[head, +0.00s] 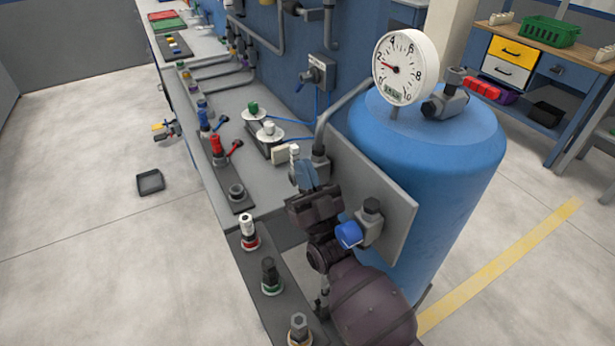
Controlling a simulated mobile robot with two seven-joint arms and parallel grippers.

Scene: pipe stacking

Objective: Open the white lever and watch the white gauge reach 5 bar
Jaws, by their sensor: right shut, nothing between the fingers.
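The white gauge (405,66) stands on top of the blue tank, with its dial facing me. Its red needle points close to the 2 mark. My right gripper (304,176) comes up from the bottom of the view and is shut with nothing held. It is in front of the grey panel beside the tank. A slim white piece (294,153), which looks like the white lever, stands upright just behind and left of the fingertips. I cannot tell whether they touch it, and its lower part is hidden. My left gripper is not in view.
The blue tank (430,150) stands right of the grey panel (390,200). A fitting with a blue knob (348,235) is close to my right wrist. Red (217,146) and blue (203,116) valves line the bench. Floor is clear left, except a dark tray (150,182).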

